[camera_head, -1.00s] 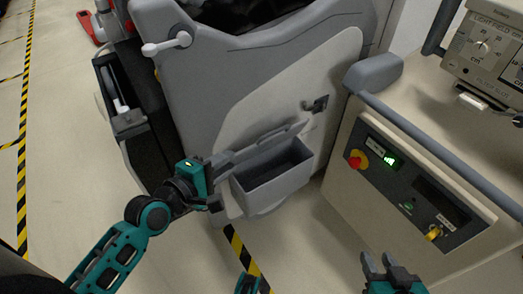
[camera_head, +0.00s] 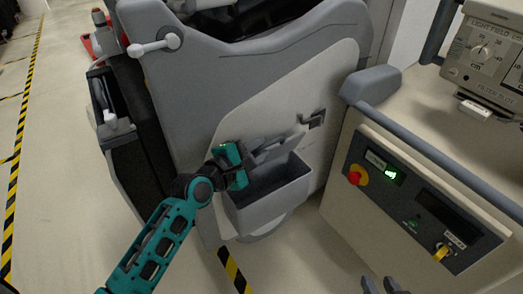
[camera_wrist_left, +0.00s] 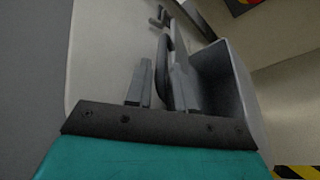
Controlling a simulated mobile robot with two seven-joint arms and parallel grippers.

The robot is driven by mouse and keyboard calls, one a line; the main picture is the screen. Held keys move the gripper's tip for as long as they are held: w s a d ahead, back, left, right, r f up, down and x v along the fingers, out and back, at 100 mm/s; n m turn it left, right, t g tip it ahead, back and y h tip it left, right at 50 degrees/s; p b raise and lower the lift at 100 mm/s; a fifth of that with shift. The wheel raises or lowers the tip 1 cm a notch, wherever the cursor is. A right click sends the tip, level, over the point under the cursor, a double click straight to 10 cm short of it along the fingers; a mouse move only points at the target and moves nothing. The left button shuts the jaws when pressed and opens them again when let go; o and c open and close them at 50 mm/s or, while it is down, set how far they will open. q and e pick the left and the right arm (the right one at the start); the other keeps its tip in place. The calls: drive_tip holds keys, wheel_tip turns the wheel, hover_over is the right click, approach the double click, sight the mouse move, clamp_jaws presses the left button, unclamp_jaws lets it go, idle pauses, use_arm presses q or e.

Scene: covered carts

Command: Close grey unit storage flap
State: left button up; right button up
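The grey unit (camera_head: 200,75) has a light side panel with its storage flap (camera_head: 265,213) tilted out, a grey bin with a dark open top. In the left wrist view the bin's wall (camera_wrist_left: 235,85) is on the right. My left gripper (camera_head: 262,158) is over the bin's rear left edge, between bin and panel. In the left wrist view its two fingers (camera_wrist_left: 162,85) stand apart, with a curved dark bar (camera_wrist_left: 167,55) showing between them; whether they touch it is unclear. My right gripper (camera_head: 381,286) shows only its separated fingertips at the bottom edge, empty.
A dark latch (camera_head: 312,119) is on the panel above the bin. A beige console (camera_head: 405,205) with a red knob and green display stands close on the right. Yellow-black floor tape (camera_head: 232,268) runs below the unit. Floor is clear at the left.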

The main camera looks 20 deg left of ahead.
use_arm(q)
drive_tip(key=shift+x, duration=0.95)
drive_tip(key=shift+s, duration=0.1)
clamp_jaws()
